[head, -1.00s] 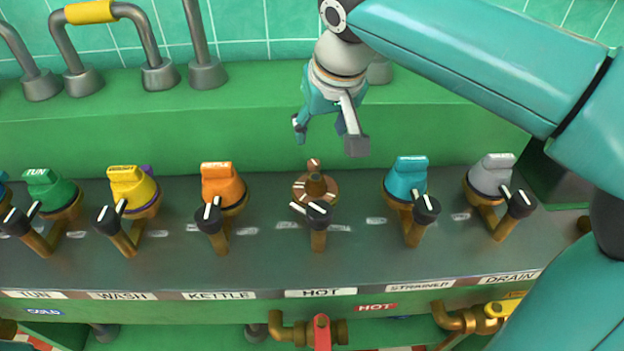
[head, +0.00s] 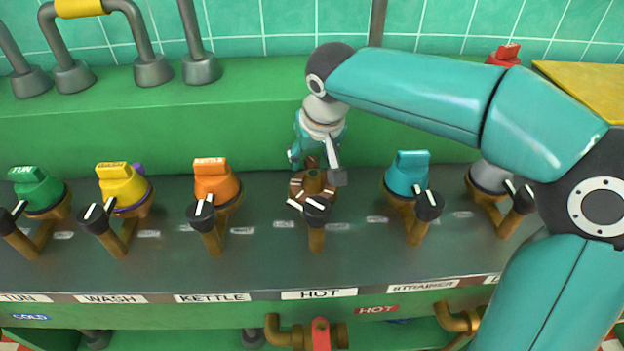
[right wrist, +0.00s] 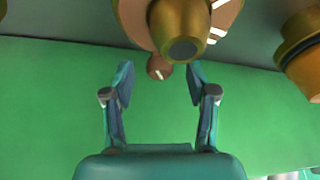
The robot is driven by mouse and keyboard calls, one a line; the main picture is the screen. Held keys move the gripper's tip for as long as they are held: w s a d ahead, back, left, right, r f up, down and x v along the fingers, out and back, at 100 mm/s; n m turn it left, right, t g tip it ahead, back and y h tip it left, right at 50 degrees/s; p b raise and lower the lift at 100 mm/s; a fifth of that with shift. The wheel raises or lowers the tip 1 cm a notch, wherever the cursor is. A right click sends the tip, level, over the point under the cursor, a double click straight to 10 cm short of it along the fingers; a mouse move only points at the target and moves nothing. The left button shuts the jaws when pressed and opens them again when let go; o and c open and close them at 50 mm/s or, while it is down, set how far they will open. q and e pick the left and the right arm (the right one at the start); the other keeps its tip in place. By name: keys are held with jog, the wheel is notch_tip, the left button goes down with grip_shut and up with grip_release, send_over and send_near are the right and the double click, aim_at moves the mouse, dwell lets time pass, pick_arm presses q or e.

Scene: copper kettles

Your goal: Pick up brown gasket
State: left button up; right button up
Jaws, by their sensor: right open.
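The brown gasket (head: 298,187) is a flat ring with white marks and a small round tab. It sits around the brass stem of the HOT valve, on the dark counter. In the right wrist view the gasket (right wrist: 226,16) is at the top, partly hidden by the stem, with its tab pointing toward my fingers. My right gripper (head: 316,168) is open and empty, just behind and above the gasket. In the right wrist view the tab lies between and slightly beyond the fingertips of the gripper (right wrist: 160,73). My left gripper is in no view.
The HOT valve's black-tipped lever (head: 317,212) stands in front of the gasket. An orange KETTLE knob (head: 214,181) is to the left and a teal STRAINER knob (head: 406,175) to the right. A green ledge (head: 230,130) runs behind.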

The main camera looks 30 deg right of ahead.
aim_at(312, 161)
jog(key=c, duration=1)
jog(key=shift+r, duration=0.1)
jog(key=shift+c, duration=0.2)
notch_tip(312, 161, up, 20)
jog(key=p, duration=0.7)
